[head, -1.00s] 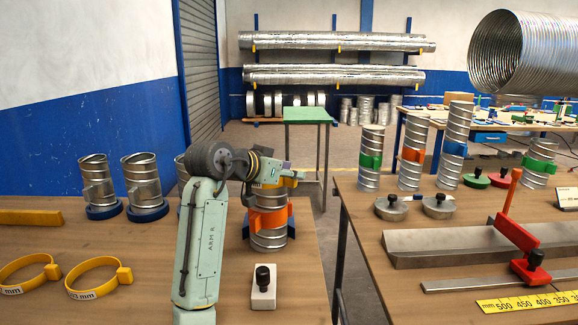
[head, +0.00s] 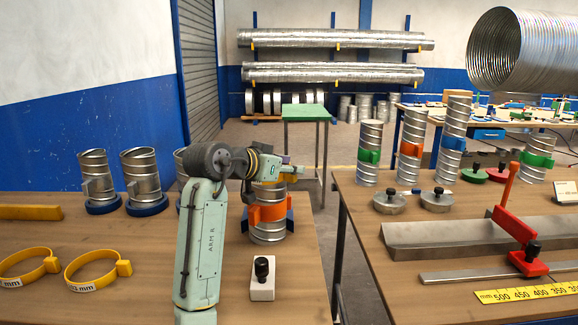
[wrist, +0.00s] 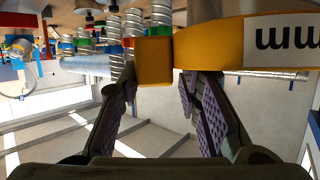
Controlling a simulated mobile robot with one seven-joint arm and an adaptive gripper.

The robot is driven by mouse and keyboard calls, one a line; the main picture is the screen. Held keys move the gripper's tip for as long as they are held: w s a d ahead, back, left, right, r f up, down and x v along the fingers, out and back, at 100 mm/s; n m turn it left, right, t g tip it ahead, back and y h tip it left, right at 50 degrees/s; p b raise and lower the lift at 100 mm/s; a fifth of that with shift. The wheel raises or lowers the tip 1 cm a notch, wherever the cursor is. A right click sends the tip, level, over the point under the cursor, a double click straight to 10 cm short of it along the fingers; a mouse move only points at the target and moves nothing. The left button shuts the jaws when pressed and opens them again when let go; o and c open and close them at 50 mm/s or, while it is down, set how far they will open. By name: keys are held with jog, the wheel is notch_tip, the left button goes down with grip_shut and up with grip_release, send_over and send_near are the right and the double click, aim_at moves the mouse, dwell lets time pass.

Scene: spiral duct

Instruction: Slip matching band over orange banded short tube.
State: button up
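The short tube with the orange band (head: 268,236) stands upright on the left table, in a blue-finned holder, at the right end of that table. My gripper (head: 283,172) is over its top and hides much of the upper rim. A yellow band (head: 291,178) shows there only as a small piece. In the wrist view the yellow band (wrist: 245,42) has a dark "mm" label and a square block (wrist: 153,60). Whether the band surrounds the tube is hidden.
Two other yellow bands (head: 97,268) lie at the left front. A white block with a black knob (head: 262,283) stands in front of the tube. Metal cups on blue bases (head: 142,180) stand behind left. A gap separates the right table (head: 360,220).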

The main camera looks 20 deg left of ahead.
aim_at(285, 178)
jog(key=o, duration=0.5)
jog(key=f, duration=0.3)
jog(key=shift+w+a+g, duration=0.15)
jog(key=shift+a+g, duration=0.05)
jog(key=shift+g, duration=0.1)
jog(key=d+r+v, duration=0.1)
jog(key=v, duration=1.2)
jog(key=shift+w+r, duration=0.15)
jog(key=shift+r, duration=0.25)
